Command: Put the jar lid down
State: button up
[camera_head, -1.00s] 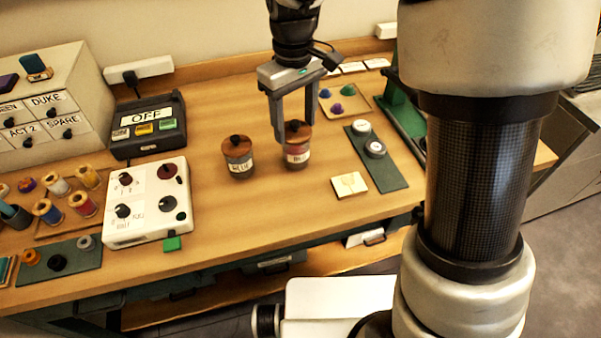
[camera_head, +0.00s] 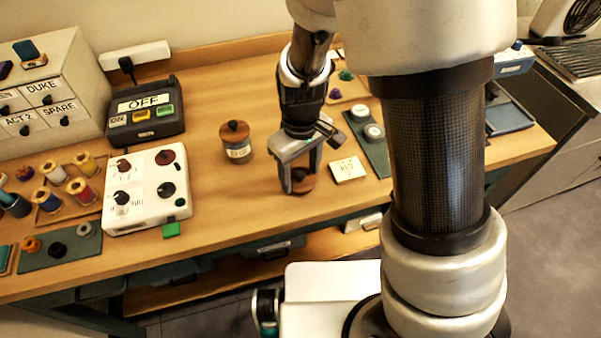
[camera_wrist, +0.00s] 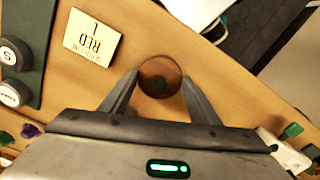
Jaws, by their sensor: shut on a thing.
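The jar lid (camera_head: 302,185) is a round brown wooden disc with a dark knob. My gripper (camera_head: 300,188) is shut on it near the table's front edge. In the wrist view the lid (camera_wrist: 160,70) shows between my two fingertips (camera_wrist: 160,82), with table wood around it. I cannot tell whether the lid touches the table or is just above it. The jar that stood under the gripper earlier is not visible now; my arm covers that area. Another jar (camera_head: 238,152), with its wooden lid on, stands to the left.
A cream card (camera_head: 347,169) marked RED lies right of my gripper, beside a green mat (camera_head: 379,157) with round weights. A white control box (camera_head: 146,190) stands at the left. The front edge is close.

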aim_at(300, 173)
jog(key=shift+f, duration=0.45)
jog(key=shift+f, duration=0.1)
jog(key=shift+f, duration=0.15)
jog(key=o, duration=1)
jog(key=shift+o, duration=0.2)
notch_tip(300, 173, up, 11)
jog(key=p, duration=0.2)
jog(key=s+d+r+m+t, duration=0.2)
jog(key=s+d+r+m, duration=0.2)
jog(key=r, duration=0.4)
jog(key=s+d+r+m+t, duration=0.3)
jog(key=s+d+r, duration=0.4)
jog(key=d+r, duration=0.2)
jog(key=shift+m+t, duration=0.3)
jog(key=shift+m, duration=0.1)
